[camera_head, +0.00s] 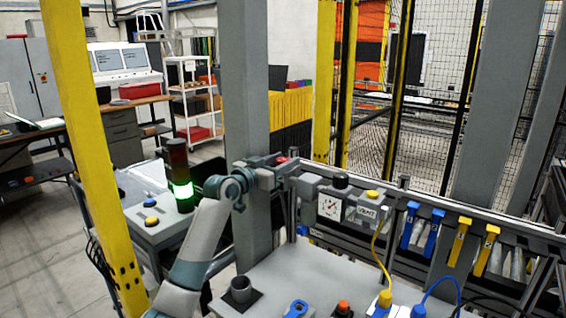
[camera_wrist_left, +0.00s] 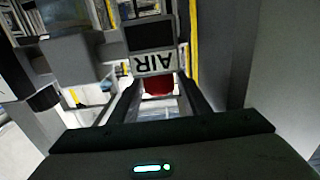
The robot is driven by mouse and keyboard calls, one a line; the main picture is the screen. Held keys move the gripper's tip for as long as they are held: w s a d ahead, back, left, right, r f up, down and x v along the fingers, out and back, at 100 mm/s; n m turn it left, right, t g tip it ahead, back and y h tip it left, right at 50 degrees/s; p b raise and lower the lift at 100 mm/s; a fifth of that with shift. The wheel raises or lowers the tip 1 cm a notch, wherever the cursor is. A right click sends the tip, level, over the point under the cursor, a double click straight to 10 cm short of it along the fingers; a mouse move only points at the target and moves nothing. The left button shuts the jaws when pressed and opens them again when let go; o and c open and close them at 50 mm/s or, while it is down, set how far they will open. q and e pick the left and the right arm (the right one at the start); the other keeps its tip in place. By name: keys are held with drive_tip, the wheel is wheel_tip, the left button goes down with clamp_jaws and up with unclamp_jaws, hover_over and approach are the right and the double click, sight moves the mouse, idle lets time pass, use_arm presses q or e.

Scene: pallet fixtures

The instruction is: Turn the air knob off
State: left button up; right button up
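The red air knob (camera_wrist_left: 157,86) shows in the left wrist view, just below a white AIR label (camera_wrist_left: 154,62) that appears upside down. My left gripper (camera_wrist_left: 161,92) has its two dark fingers apart, one on each side of the red knob, with narrow gaps showing. I cannot tell how deep the knob sits between the fingertips. In the head view, my left gripper (camera_head: 276,168) is at the left end of the fixture rail, and a bit of the red knob (camera_head: 282,160) shows there; the gripper hides most of it. My right gripper is not in view.
A pressure gauge (camera_head: 330,206) and a box with a yellow button (camera_head: 372,194) stand right of my gripper. A thick grey post (camera_head: 243,80) rises close behind my left arm. Blue and yellow handles (camera_head: 410,224) hang farther right. A grey cup (camera_head: 240,290) stands on the table.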

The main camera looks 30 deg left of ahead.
use_arm(q)
drive_tip(key=shift+o, duration=0.3)
drive_tip(key=shift+s+a+f+b, duration=0.1)
drive_tip(key=shift+s+b, duration=0.2)
drive_tip(key=shift+s, duration=0.25)
drive_tip(key=s+a+b, duration=0.1)
drive_tip(key=s+b, duration=0.4)
drive_tip(key=s, duration=1.1)
drive_tip(key=shift+a+b, duration=0.15)
drive_tip(key=shift+b, duration=0.2)
drive_tip(key=shift+a, duration=0.1)
